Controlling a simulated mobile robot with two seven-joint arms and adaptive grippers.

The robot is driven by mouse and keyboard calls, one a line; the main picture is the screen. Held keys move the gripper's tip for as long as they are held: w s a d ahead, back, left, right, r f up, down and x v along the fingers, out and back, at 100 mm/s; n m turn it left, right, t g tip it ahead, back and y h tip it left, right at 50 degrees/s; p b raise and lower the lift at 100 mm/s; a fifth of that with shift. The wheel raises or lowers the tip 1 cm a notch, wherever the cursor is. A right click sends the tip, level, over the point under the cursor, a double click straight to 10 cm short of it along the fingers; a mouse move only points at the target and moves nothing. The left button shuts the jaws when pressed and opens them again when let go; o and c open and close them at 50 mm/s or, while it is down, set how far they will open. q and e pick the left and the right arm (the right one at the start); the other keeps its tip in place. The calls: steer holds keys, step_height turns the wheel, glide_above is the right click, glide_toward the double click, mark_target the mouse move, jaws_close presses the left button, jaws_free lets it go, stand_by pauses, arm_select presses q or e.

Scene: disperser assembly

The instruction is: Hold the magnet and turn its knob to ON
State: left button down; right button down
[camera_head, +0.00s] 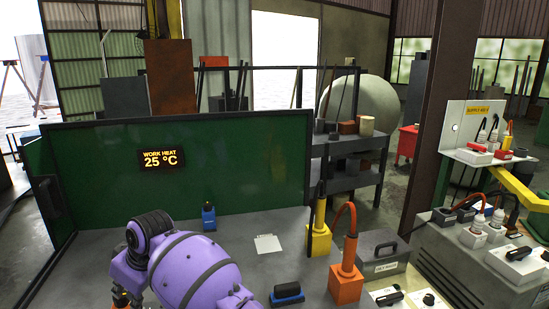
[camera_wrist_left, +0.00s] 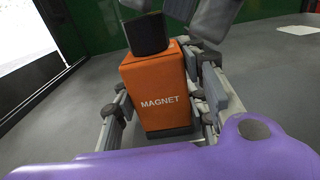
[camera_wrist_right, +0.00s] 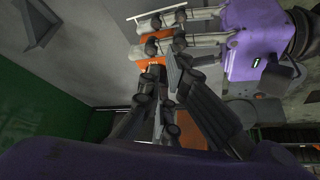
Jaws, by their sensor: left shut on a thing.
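The orange magnet (camera_wrist_left: 160,92), a block lettered MAGNET, stands upright on the table in the left wrist view. Its black knob (camera_wrist_left: 149,34) is on top; which way it is set cannot be told. My left gripper (camera_wrist_left: 163,100) is shut on the block, a finger on each side. My right gripper (camera_wrist_right: 160,78) is over the magnet's top, its fingers apart around the knob; contact is unclear. Some of its grey fingers also show behind and right of the knob in the left wrist view. In the head view, my purple arm covers most of this spot.
A green panel (camera_head: 240,165) with a 25 °C display stands behind. A blue bottle-like item (camera_head: 209,218), a white plate (camera_head: 268,244), a black-topped blue item (camera_head: 287,295), a yellow block (camera_head: 319,240) and an orange block (camera_head: 346,285) with a hose stand on the table.

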arm_select(q)
steer(key=shift+d, duration=0.25)
arm_select(e)
steer(key=shift+s+d, duration=0.2)
step_height(320, 180, up, 6)
steer(key=shift+d, duration=0.1)
stand_by(0.3)
step_height(320, 180, down, 6)
steer(key=shift+w, duration=0.2)
stand_by(0.6)
steer(key=shift+d, duration=0.1)
steer(key=shift+w+a, duration=0.1)
steer(key=shift+a, duration=0.35)
stand_by(0.6)
arm_select(q)
steer(key=shift+d, duration=0.1)
arm_select(e)
steer(key=shift+a+r, duration=0.1)
steer(key=shift+a, duration=0.05)
stand_by(0.5)
